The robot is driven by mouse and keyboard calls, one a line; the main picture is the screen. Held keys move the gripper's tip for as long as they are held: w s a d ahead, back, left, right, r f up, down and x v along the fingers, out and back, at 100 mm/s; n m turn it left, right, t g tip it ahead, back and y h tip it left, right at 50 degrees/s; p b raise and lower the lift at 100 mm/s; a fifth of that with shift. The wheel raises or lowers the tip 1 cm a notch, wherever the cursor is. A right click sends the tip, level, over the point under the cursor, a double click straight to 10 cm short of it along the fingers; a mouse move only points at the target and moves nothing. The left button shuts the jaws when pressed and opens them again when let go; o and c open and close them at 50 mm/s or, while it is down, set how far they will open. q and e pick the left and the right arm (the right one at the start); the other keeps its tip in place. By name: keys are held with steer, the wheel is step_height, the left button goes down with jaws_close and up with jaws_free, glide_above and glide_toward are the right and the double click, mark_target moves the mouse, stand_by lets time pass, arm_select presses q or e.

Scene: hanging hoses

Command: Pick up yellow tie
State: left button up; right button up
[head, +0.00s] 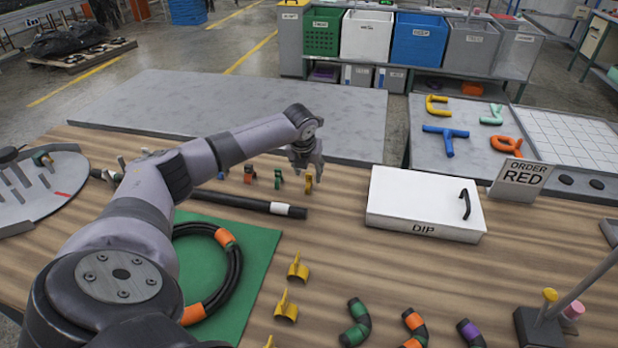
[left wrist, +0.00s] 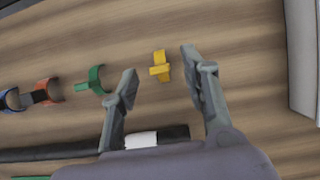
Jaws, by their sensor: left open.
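The yellow tie (head: 308,183) stands on the wooden table near its far edge, left of the white DIP box. In the left wrist view the yellow tie (left wrist: 160,67) lies between and slightly beyond the fingertips, apart from both. My left gripper (head: 306,164) is open and empty, above and just behind the tie in the head view; its two fingers also show in the left wrist view (left wrist: 160,62). My right gripper is not in view.
A green tie (left wrist: 94,80), an orange tie (left wrist: 47,91) and a blue tie (left wrist: 10,99) stand in a row to the left. A black hose with a white band (head: 279,208) lies in front. The DIP box (head: 415,200) stands to the right.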

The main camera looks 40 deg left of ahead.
mark_target(309, 174)
arm_select(q)
steer(key=shift+x, duration=1.35)
steer(key=shift+c, duration=0.4)
steer(key=c, duration=0.8)
steer(key=shift+o, duration=0.2)
steer(key=shift+r, duration=0.1)
step_height(309, 174, up, 20)
steer(key=shift+b, duration=0.3)
